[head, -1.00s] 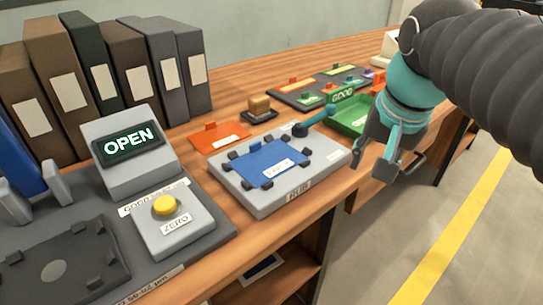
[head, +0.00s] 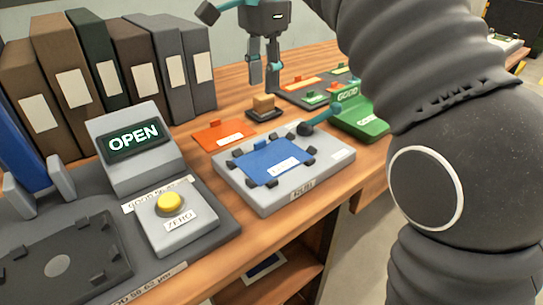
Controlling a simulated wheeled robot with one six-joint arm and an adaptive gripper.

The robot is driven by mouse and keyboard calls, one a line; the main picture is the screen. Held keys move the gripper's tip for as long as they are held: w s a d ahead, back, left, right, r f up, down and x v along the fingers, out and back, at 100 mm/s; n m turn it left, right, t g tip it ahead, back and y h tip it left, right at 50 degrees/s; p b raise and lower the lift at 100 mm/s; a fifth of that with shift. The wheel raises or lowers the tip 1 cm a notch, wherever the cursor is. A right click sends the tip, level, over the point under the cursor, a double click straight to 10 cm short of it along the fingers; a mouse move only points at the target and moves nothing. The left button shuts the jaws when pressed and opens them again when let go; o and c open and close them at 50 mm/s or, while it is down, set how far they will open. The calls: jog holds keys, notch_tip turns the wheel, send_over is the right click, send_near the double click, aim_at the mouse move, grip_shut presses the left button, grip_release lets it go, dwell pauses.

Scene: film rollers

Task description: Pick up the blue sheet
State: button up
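The blue sheet (head: 268,163) lies flat on a grey plate (head: 262,201) on the bench, with a small white label and a blue tab at its far edge. Several dark clips stand around its edges. My gripper (head: 263,82) is above the bench behind the sheet, pointing down, with its two fingers apart and nothing between them. It is clear of the sheet and over the area near a small wooden block.
An orange sheet (head: 223,135) lies behind the plate at left. A wooden block (head: 263,104) sits on a dark base. A green tray (head: 360,122) stands at right. A grey box reads OPEN (head: 134,141), with a yellow button (head: 170,203) in front. Binders (head: 105,75) line the back left.

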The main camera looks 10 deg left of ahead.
aim_at(273, 155)
jog(key=f+b, duration=0.1)
jog(key=f, duration=0.5)
jog(key=f+b, duration=0.1)
jog(key=f, duration=0.5)
jog(key=shift+s+d+f+b, duration=0.1)
jog(key=shift+s+f+b, duration=0.1)
jog(key=shift+b, duration=0.1)
grip_shut()
